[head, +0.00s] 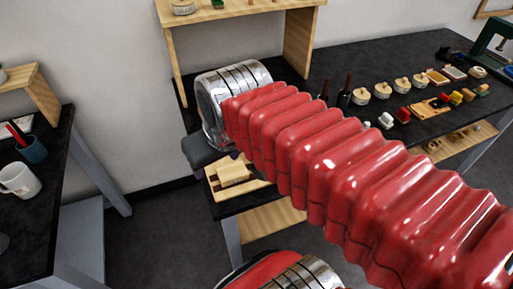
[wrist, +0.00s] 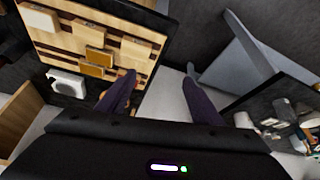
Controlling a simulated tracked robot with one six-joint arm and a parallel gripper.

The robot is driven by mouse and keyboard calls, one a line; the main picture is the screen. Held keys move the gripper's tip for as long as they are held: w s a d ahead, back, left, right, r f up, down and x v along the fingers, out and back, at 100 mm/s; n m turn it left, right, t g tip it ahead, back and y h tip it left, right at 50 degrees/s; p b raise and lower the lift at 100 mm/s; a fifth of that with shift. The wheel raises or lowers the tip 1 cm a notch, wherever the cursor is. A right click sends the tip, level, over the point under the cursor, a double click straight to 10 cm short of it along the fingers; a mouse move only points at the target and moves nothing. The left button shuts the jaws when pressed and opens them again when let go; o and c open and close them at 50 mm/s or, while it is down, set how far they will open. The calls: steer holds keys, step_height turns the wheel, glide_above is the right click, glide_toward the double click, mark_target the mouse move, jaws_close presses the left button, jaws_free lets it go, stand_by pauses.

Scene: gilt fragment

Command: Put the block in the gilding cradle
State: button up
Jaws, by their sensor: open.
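A wooden rack (wrist: 62,38) fills the upper left of the wrist view, with light slats, dark gaps and several pale blocks. One block (wrist: 96,57) near its middle has a golden-tan piece (wrist: 92,70) beside it. I cannot tell for certain which part is the gilding cradle. In the head view the rack (head: 258,184) lies at the table's near left corner and carries a pale block (head: 232,172). My gripper (wrist: 160,72) is open and empty, with its left fingertip overlapping the rack's edge in view. In the head view my arm hides much of the gripper.
The long dark table (head: 330,75) holds round pots (head: 361,96), dark bottles (head: 344,92) and small coloured pieces. A wooden shelf (head: 240,12) stands at its back. A side table (head: 45,215) with a white mug (head: 19,180) is at left. Floor shows between the tables.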

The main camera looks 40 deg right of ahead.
steer(key=o, duration=0.7)
steer(key=w+d+g, duration=0.1)
steer(key=w+d, duration=0.2)
steer(key=d, duration=0.1)
steer(key=w+d+m+g, duration=0.1)
steer(key=w+d, duration=0.3)
steer(key=shift+w+r, duration=0.1)
steer(key=shift+r, duration=0.05)
steer(key=w+d+f+g, duration=0.1)
steer(key=w+d, duration=0.1)
steer(key=d, duration=0.2)
steer(key=w+d+f+m+g, duration=0.1)
steer(key=d, duration=0.3)
steer(key=w+d+f+g, duration=0.1)
steer(key=w+d+f, duration=0.1)
steer(key=d, duration=0.2)
steer(key=shift+w+f, duration=0.1)
steer(key=shift+w, duration=0.2)
step_height(320, 180, down, 8)
steer(key=shift+r, duration=0.2)
steer(key=shift+f, duration=0.5)
steer(key=shift+w+f, duration=0.2)
steer(key=shift+f, duration=2.4)
steer(key=shift+c, duration=0.3)
